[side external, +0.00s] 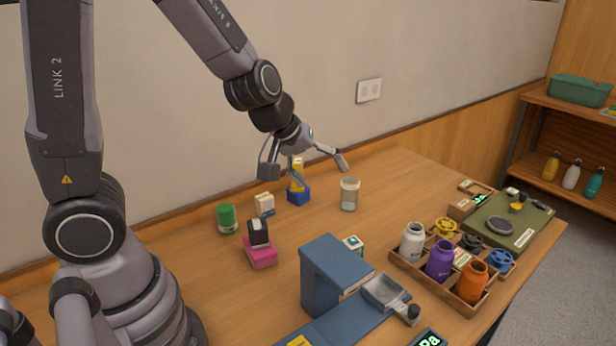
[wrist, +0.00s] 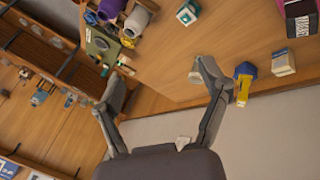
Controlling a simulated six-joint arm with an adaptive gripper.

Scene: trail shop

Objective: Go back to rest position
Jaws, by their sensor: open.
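My gripper (side external: 305,165) is above the back of the wooden table (side external: 390,188), near the wall. Its two fingers are spread wide with nothing between them. In the wrist view my gripper (wrist: 160,85) also shows open and empty, with its fingers apart. Below it in the side view are a blue and yellow item (side external: 298,194) and a clear jar with a pale lid (side external: 349,194). The blue and yellow item (wrist: 244,80) appears right of the fingers in the wrist view. The jar is partly hidden there behind a finger.
A green can (side external: 226,218) and a pink box (side external: 261,252) stand left. A green mat (side external: 480,228) lies right.

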